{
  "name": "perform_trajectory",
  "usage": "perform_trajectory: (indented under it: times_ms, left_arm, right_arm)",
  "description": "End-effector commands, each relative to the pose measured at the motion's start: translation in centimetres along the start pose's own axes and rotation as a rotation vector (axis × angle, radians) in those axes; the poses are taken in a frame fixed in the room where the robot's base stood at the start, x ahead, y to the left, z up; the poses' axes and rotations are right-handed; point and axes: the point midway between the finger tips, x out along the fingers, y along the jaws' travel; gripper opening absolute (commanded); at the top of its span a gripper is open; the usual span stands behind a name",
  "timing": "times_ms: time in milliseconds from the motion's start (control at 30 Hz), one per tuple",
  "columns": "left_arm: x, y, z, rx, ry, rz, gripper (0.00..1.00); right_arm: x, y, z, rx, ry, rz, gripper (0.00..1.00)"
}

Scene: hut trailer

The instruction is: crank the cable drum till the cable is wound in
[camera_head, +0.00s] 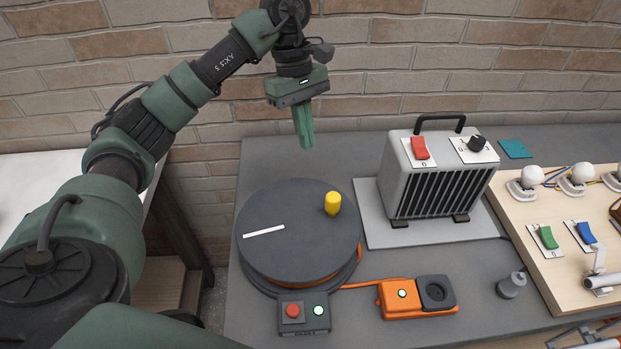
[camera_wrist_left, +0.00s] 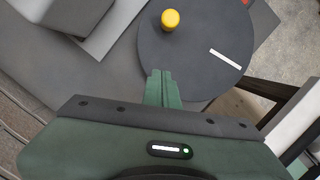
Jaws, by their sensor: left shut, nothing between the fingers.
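The cable drum (camera_head: 290,218) is a dark grey disc lying flat on the grey table, with a white stripe (camera_head: 263,231) on its top. A yellow crank knob (camera_head: 333,203) stands upright near the drum's right edge; it also shows in the left wrist view (camera_wrist_left: 170,19). An orange cable (camera_head: 372,284) runs from under the drum to an orange socket block (camera_head: 403,294). My left gripper (camera_head: 306,145) is shut and empty, pointing down above the back of the drum, apart from the knob. My right gripper is not in view.
A control box (camera_head: 303,312) with a red button and a lit green one sits at the drum's front. A grey heater-like box (camera_head: 436,175) with a handle stands right of the drum. A wooden board (camera_head: 560,240) with bulbs and switches lies far right. A brick wall is behind.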

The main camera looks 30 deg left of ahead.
Motion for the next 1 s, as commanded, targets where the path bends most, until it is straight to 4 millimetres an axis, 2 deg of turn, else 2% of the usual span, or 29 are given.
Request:
perform_trajectory:
  times_ms: [233, 533, 700, 1000]
  left_arm:
    - [3.4, -0.1, 0.1, -0.001, -0.002, -0.007, 0.00]
    - [9.7, -0.2, 0.2, 0.000, -0.003, -0.006, 0.00]
    - [10.1, -0.1, 2.8, 0.004, -0.002, -0.002, 0.00]
    - [10.8, -0.1, 4.0, 0.000, -0.001, 0.001, 0.00]
  right_arm:
    - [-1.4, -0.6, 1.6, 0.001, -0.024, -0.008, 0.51]
    - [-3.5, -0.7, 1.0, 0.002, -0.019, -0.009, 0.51]
    - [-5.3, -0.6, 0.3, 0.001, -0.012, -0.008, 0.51]
    - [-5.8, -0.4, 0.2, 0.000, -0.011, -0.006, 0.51]
